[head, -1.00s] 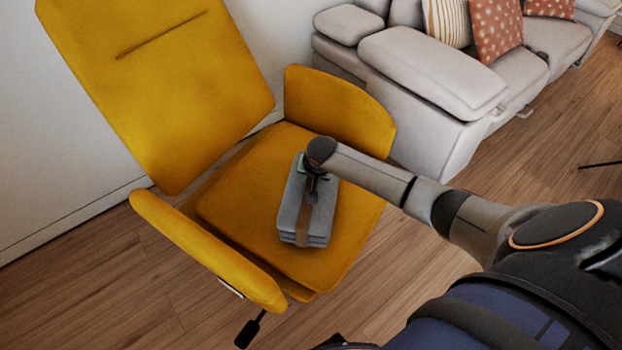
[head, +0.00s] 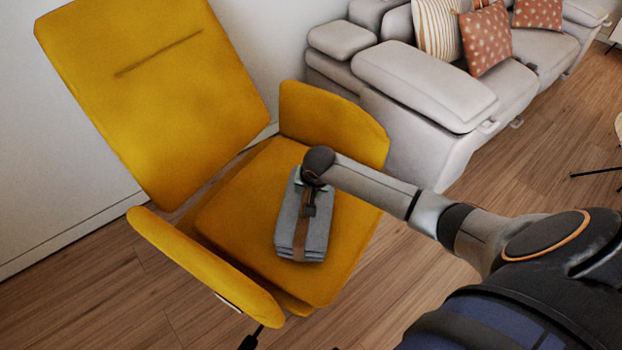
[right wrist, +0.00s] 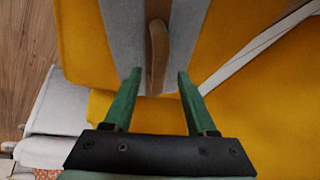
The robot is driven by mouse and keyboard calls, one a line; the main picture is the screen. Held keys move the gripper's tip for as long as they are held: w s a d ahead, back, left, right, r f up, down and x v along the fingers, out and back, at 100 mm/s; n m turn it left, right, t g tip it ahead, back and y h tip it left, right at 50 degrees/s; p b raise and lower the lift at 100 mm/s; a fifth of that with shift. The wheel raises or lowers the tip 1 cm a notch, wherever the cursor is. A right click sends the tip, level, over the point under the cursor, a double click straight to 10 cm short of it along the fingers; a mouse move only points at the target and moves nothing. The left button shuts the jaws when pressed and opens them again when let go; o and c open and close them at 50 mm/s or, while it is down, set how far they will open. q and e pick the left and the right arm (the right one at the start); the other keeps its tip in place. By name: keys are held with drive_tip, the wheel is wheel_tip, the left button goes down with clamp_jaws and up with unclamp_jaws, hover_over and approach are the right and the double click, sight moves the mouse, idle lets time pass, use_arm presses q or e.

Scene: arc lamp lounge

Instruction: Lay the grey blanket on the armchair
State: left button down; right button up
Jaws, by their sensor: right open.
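The folded grey blanket (head: 288,228), with a brown strap (head: 302,235) around it, lies on the seat of the yellow armchair (head: 235,225). In the right wrist view the blanket (right wrist: 125,30) and its strap (right wrist: 158,55) show ahead of the fingers. My right gripper (head: 311,200) is over the blanket's far end in the head view. In the right wrist view its two green fingers (right wrist: 154,85) stand apart, with the strap's end between or just beyond them; I cannot tell whether they touch it. My left gripper is not in view.
The armchair's armrests (head: 205,265) rise on both sides of the seat. A light grey sofa (head: 430,85) with patterned cushions (head: 486,40) stands at the back right. Wooden floor (head: 110,290) is clear at the front left.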

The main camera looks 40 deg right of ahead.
drive_tip(key=p+v, duration=0.2)
drive_tip(key=v, duration=0.5)
drive_tip(key=s+a+f+n+t+y, duration=0.1)
drive_tip(key=s+a+f+n+y, duration=0.15)
drive_tip(key=s+a+f, duration=0.35)
drive_tip(key=s+a+f+n+t+y, duration=0.1)
drive_tip(key=s+a+n, duration=0.25)
drive_tip(key=a, duration=0.35)
drive_tip(key=s+a+n+t+y, duration=0.1)
drive_tip(key=s+a+n+t, duration=0.1)
drive_tip(key=s+a+n, duration=0.3)
drive_tip(key=s+n, duration=0.1)
drive_tip(key=s, duration=0.3)
drive_tip(key=shift+s+a+r, duration=0.25)
drive_tip(key=shift+r, duration=0.1)
drive_tip(key=shift+c, duration=0.5)
drive_tip(key=shift+d, duration=0.1)
